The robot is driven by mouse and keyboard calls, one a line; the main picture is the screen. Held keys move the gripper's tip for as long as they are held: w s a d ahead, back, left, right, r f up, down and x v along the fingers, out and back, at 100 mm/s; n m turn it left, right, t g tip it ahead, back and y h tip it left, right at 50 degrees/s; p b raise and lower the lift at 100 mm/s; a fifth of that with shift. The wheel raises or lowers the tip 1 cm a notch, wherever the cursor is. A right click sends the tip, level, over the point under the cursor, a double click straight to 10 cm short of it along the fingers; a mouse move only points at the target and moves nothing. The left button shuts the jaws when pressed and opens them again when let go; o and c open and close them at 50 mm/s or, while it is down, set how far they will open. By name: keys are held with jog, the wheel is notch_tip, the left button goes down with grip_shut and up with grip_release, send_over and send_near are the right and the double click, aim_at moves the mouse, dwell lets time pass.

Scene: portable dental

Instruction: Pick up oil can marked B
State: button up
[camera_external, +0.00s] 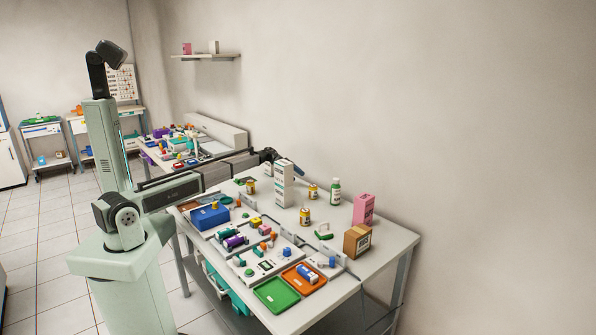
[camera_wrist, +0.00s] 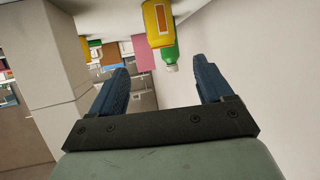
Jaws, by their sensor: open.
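I cannot make out the letter B on any container. Several small yellow-orange containers stand on the table: one behind the white carton's left side (camera_external: 250,187), one right of the carton (camera_external: 313,191), and one nearer the front (camera_external: 305,216). A yellow container (camera_wrist: 157,24) also shows upside down at the top of the wrist view, beyond my fingers. My gripper (camera_wrist: 160,68) is open, with nothing between its fingers. In the external view my gripper (camera_external: 268,157) is above the table's far side, near the tall white carton (camera_external: 284,185), apart from the containers.
A blue box (camera_external: 209,216), green tray (camera_external: 277,295) and orange tray (camera_external: 304,278) are in front. The white carton (camera_wrist: 52,60) looms at left in the wrist view.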

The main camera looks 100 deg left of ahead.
aim_at(314, 186)
jog(key=x, duration=1.2)
jog(key=shift+w+r, duration=0.1)
jog(key=shift+w, duration=0.3)
jog(key=shift+c, duration=0.5)
jog(key=c, duration=1)
jog(key=shift+r, duration=0.1)
